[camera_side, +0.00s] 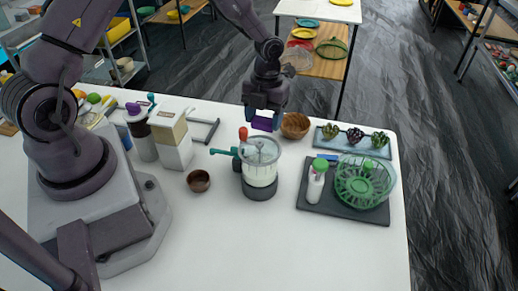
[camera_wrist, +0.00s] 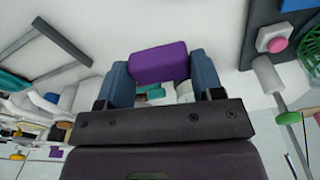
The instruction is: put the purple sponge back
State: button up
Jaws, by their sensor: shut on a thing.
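The purple sponge (camera_side: 262,124) is held between the fingers of my gripper (camera_side: 263,112), above the white table and behind the clear lidded container. In the wrist view the sponge (camera_wrist: 160,62) is a purple block between the two blue-grey fingers of my gripper (camera_wrist: 161,74). The gripper is shut on it. The sponge hangs clear of the container, and its exact height above the table is hard to tell.
A clear container (camera_side: 262,175) with a teal handle stands below the gripper. A wooden bowl (camera_side: 295,125) is just right of the gripper. A dark tray (camera_side: 322,204) holds a white bottle (camera_side: 315,185) and green bowl (camera_side: 362,181). The front table (camera_side: 300,255) is clear.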

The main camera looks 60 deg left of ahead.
aim_at(260, 128)
jog(key=s+d, duration=0.2)
jog(key=shift+s+d, duration=0.35)
notch_tip(260, 128, down, 2)
jog(key=shift+s+d+f, duration=0.1)
jog(key=shift+s+d, duration=0.05)
jog(key=shift+d+f, duration=0.1)
jog(key=shift+f, duration=2.1)
jog(key=shift+s+f, duration=0.1)
jog(key=shift+f, duration=0.1)
jog(key=o, duration=0.9)
